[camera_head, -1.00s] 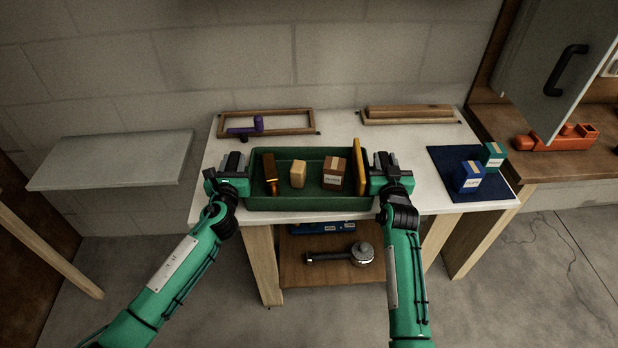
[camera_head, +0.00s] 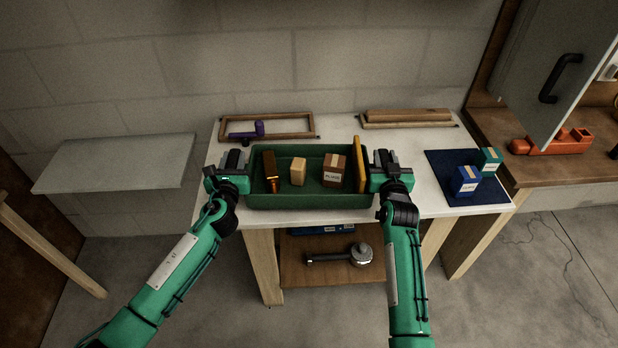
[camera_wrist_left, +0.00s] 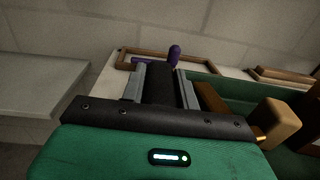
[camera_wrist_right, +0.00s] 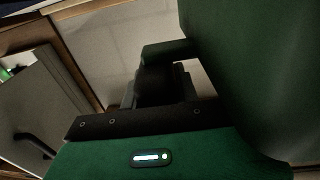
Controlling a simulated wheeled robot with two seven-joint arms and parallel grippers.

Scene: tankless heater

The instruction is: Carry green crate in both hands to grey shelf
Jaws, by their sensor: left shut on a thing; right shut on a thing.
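The green crate (camera_head: 310,202) is over the front middle of the white table and looks level. It holds a brown and copper tool (camera_head: 270,170), a tan block (camera_head: 298,170), a brown labelled box (camera_head: 334,172) and a yellow board (camera_head: 360,163) standing at its right end. My left gripper (camera_head: 236,166) is shut on the crate's left end, and my right gripper (camera_head: 383,163) on its right end. The crate also shows in the right wrist view (camera_wrist_right: 250,65). Its underside is hidden, so any gap to the table is unclear. The grey shelf (camera_head: 115,162) is on the wall at the left, bare.
The white table (camera_head: 405,143) also bears a purple tool (camera_head: 248,132), wooden frames (camera_head: 282,116) and a dark blue mat (camera_head: 435,163) with two small boxes. An open grey cabinet door (camera_head: 535,75) hangs at the right. A gap separates table and shelf.

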